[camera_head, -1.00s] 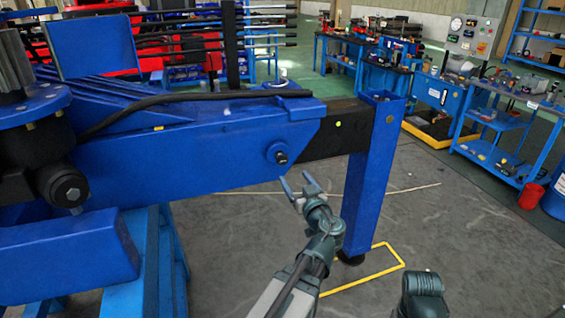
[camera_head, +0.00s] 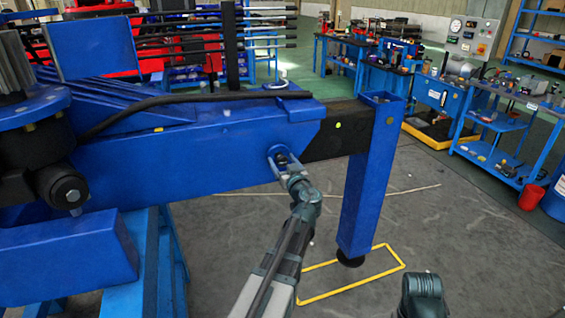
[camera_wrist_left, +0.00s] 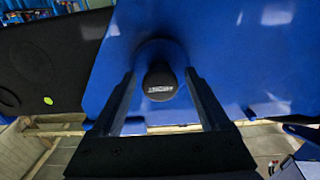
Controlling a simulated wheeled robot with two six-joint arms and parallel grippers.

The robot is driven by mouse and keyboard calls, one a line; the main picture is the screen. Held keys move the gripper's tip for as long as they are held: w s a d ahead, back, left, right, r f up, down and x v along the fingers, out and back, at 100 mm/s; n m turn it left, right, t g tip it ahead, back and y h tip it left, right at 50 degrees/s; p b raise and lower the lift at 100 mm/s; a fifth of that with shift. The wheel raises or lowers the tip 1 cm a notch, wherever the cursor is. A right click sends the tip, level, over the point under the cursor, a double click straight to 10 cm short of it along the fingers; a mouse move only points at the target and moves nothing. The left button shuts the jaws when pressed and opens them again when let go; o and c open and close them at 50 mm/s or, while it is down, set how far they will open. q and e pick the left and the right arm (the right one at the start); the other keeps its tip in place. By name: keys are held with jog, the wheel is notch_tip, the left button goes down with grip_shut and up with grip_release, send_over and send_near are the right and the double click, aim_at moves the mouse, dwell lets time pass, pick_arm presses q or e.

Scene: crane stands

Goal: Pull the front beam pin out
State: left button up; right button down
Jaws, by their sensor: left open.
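The front beam pin (camera_wrist_left: 160,82) is a dark round knob on the side of the blue beam (camera_head: 225,165). In the left wrist view it sits in a round blue collar. My left gripper (camera_head: 280,158) is at the pin, with its fingers open on either side of it. The left wrist view shows the open fingers (camera_wrist_left: 160,90) with the pin's head between them and a gap on both sides. In the head view the gripper partly hides the pin (camera_head: 281,159). A part of my right arm shows at the lower right; its fingers are not in view.
A black inner beam (camera_head: 338,135) runs from the blue beam to a blue upright leg (camera_head: 368,185). A yellow frame outline (camera_head: 345,290) lies on the floor. Work tables and a red bucket (camera_head: 531,197) stand farther right. The floor between is open.

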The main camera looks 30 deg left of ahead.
pick_arm(q)
grip_shut()
dwell(1.4)
